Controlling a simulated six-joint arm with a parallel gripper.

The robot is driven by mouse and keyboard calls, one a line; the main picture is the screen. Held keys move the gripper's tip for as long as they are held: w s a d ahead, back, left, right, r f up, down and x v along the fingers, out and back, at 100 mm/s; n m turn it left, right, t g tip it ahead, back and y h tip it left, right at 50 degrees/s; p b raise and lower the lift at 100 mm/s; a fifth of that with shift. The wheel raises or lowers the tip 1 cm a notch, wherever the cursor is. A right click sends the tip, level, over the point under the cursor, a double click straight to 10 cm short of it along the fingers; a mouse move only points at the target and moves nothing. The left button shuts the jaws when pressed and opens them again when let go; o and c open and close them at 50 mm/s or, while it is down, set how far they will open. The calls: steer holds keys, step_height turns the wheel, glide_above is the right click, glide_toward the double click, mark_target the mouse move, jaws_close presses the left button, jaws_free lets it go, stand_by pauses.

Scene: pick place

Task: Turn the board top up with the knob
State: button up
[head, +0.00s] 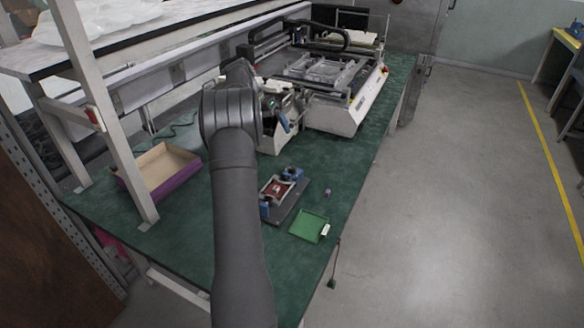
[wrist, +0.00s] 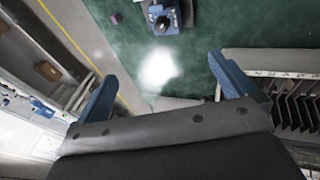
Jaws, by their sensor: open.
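A small red board (head: 277,188) sits in a pale frame on a dark fixture (head: 288,214) on the green bench. Blue parts flank the frame; the one at its back right (head: 292,173) looks like the knob, though it is small in the picture. I cannot tell which face of the board is up. In the wrist view a blue part of the fixture (wrist: 163,18) shows at the top edge, and the board is out of frame. My gripper (wrist: 162,68) is open and empty, its blue fingers wide apart, away from the fixture.
A green square tray (head: 308,227) lies right of the fixture, near the bench edge. A small purple block (head: 327,193) lies beyond it. An open purple-sided box (head: 180,184) stands left by a shelf post (head: 125,150). Machines (head: 335,105) fill the back.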

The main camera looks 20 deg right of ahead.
steer(key=shift+a+r, duration=0.25)
steer(key=shift+r, duration=0.3)
steer(key=shift+c, duration=0.2)
